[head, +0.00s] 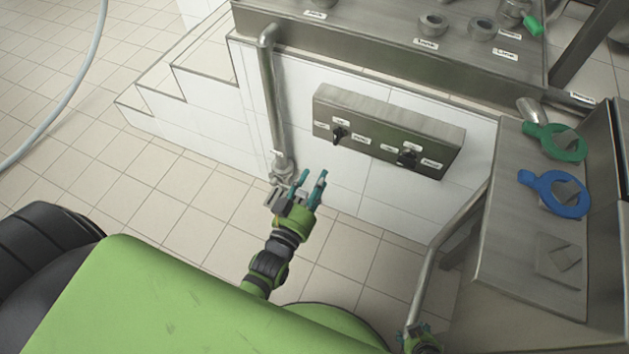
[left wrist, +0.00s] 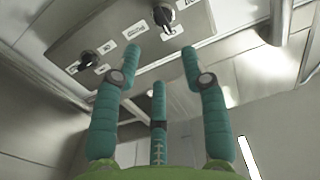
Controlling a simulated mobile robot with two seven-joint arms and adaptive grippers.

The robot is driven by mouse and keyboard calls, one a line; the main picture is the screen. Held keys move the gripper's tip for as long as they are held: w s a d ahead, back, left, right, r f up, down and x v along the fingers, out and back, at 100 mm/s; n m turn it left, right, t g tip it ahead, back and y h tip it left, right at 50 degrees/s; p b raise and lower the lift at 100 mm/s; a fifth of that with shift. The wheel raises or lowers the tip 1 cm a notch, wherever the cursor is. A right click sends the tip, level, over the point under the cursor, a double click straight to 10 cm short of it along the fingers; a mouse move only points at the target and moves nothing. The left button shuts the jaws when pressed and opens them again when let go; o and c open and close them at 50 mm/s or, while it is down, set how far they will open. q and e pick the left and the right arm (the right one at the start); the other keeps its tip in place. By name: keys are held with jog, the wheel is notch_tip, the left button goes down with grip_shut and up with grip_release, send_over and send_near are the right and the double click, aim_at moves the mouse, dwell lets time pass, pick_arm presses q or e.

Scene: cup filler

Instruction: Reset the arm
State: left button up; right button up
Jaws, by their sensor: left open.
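My left gripper (head: 308,183) is in front of the white tiled wall, below and left of a metal control box (head: 385,145). Its teal fingers are spread and empty, pointing up in the head view. In the left wrist view the open fingers (left wrist: 159,66) show below the box (left wrist: 118,40), with a clear gap between them. The box has two dark knobs, a left one (head: 340,134) and a right one (head: 408,157). A small green and teal part (head: 420,338) at the bottom edge may be my right gripper; its jaws cannot be made out.
A vertical metal pipe (head: 275,105) runs down the wall left of the box. A metal counter (head: 385,32) is above. At right, a steel side table (head: 515,225) bears a green ring tool (head: 574,150) and a blue one (head: 545,181). Tiled floor (head: 190,225) is clear at left.

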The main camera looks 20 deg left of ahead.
pick_arm(q)
jog(key=s+f+m+g, duration=0.1)
jog(key=s+f+g, duration=0.15)
jog(key=f, duration=0.55)
jog(key=s+f+g, duration=0.2)
jog(key=f+g, duration=0.2)
jog(key=f, duration=0.4)
jog(key=s+a+f+g, duration=0.3)
jog(key=s+f+g, duration=0.3)
jog(key=s+f, duration=0.55)
jog(key=s+a+r+g+p, duration=0.1)
jog(key=s+r+g+p, duration=0.1)
jog(key=s+p, duration=0.6)
jog(key=s+a+r+g+p, duration=0.2)
jog(key=s+r+p, duration=0.3)
jog(key=s+p, duration=0.4)
jog(key=s, duration=0.2)
jog(key=shift+s+r+m+y, duration=0.25)
jog(key=shift+s+m+y, duration=0.05)
jog(key=shift+m, duration=0.1)
pick_arm(e)
jog(key=s+d+r+g, duration=0.1)
jog(key=s+r, duration=0.4)
jog(key=s, duration=0.4)
jog(key=s+d+r+g, duration=0.1)
jog(key=s+r+g, duration=0.1)
jog(key=s+r, duration=0.3)
jog(key=s, duration=0.3)
jog(key=shift+s, duration=0.35)
